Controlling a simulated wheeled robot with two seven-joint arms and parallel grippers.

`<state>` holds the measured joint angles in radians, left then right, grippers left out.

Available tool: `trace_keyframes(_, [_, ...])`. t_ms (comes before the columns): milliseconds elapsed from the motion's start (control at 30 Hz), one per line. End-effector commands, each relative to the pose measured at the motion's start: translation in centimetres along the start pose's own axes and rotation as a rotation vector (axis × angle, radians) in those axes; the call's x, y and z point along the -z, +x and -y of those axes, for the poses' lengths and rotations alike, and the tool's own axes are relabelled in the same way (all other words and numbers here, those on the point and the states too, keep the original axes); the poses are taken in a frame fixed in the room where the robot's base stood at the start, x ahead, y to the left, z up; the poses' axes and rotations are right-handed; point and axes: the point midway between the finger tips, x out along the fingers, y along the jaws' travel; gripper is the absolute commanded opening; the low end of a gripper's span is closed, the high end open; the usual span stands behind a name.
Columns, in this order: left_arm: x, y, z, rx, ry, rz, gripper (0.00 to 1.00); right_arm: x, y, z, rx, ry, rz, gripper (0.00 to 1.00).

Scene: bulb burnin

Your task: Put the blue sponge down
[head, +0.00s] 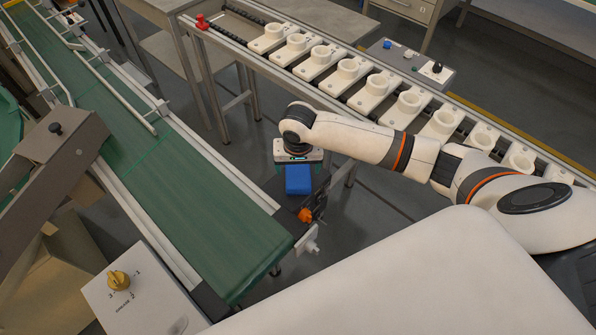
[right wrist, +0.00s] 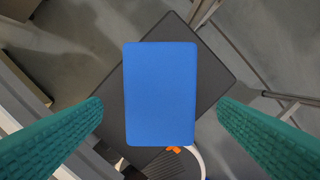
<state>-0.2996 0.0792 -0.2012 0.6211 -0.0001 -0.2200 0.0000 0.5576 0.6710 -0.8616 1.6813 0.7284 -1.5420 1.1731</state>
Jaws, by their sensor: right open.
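The blue sponge (head: 298,179) lies flat on a small dark platform (head: 322,181) beside the end of the green conveyor. In the right wrist view the sponge (right wrist: 160,92) sits between my right gripper's two green fingers, with a clear gap on each side. My right gripper (head: 298,168) is open above the sponge, pointing down; its fingers are mostly hidden in the head view. The dark platform also shows around the sponge in the right wrist view (right wrist: 213,70). My left gripper is not in view.
The green conveyor (head: 190,195) runs along the left of the platform. An orange knob (head: 305,215) sits at the platform's near end. A rail with several white sockets (head: 347,73) runs behind my right arm. A control box with a yellow dial (head: 119,281) stands at the lower left.

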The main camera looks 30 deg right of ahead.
Motion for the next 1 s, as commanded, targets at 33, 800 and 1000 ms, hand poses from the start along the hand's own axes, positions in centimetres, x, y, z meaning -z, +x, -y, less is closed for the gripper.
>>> trace_keyframes(33, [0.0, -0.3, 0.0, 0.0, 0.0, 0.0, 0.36, -0.1, -1.4, -0.1, -0.004, -0.001, 0.003, 0.83])
trace_keyframes(800, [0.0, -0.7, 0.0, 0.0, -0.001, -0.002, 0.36, 0.0, -7.7, 0.0, 0.0, 0.0, 0.0, 0.83])
trace_keyframes(1000, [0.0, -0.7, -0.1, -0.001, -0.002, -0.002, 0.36, 0.0, -7.7, 0.0, 0.0, 0.0, 0.0, 0.83])
